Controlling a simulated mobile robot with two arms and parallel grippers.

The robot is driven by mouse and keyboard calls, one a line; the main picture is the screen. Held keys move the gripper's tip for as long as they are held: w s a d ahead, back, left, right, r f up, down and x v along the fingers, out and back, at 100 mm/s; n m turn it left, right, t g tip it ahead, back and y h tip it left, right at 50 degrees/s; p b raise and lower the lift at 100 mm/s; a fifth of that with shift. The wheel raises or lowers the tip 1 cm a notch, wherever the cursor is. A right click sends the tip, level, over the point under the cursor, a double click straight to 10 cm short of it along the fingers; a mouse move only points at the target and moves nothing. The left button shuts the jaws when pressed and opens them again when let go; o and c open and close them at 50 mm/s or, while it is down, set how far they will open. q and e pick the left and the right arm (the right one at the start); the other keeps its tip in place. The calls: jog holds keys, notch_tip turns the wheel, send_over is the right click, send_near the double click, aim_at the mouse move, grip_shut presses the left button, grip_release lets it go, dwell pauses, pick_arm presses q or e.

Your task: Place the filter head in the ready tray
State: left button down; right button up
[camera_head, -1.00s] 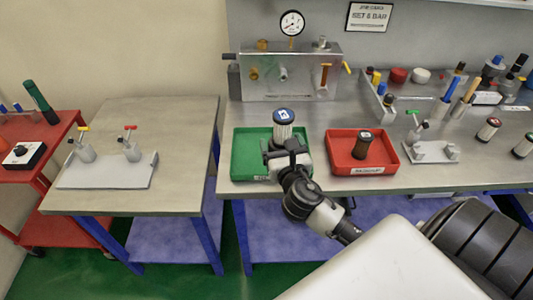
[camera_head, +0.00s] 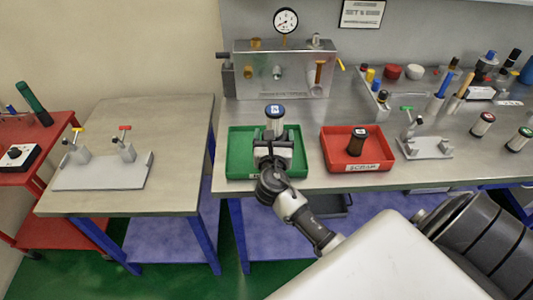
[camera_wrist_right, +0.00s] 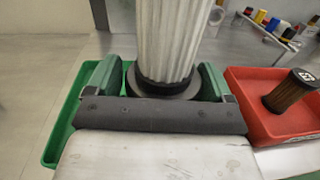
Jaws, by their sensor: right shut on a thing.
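The filter head (camera_head: 275,123) has a blue cap and a white pleated body, and stands upright. In the right wrist view its pleated body (camera_wrist_right: 170,40) and dark lower collar (camera_wrist_right: 163,84) show between the jaws. My right gripper (camera_head: 273,147) is shut on it low down, with green finger pads (camera_wrist_right: 160,80) on both sides. Both are over the green tray (camera_head: 238,150), which also shows behind the jaws in the wrist view (camera_wrist_right: 62,130). I cannot tell whether the filter's base touches the tray floor. My left gripper is out of view.
A red tray (camera_head: 328,142) labelled scrap, holding a brown filter (camera_head: 357,141), stands right of the green tray. A metal manifold box with a gauge (camera_head: 285,22) stands behind. A white valve plate (camera_head: 425,148) is farther right. A side table (camera_head: 130,200) stands left.

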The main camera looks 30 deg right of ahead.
jog(key=shift+a+f, duration=0.3)
jog(key=shift+a, duration=0.2)
jog(key=shift+a+f, duration=0.3)
jog(key=shift+a, duration=0.2)
jog(key=shift+a+f, duration=0.1)
jog(key=shift+f, duration=0.1)
jog(key=shift+w+f, duration=0.1)
jog(key=shift+f, duration=1.8)
jog(key=shift+f+b, duration=0.15)
jog(key=shift+b, duration=0.15)
jog(key=o, duration=1)
jog(key=shift+r, duration=0.25)
jog(key=b+v, duration=0.1)
jog(key=v, duration=1.1)
jog(key=shift+b, duration=0.4)
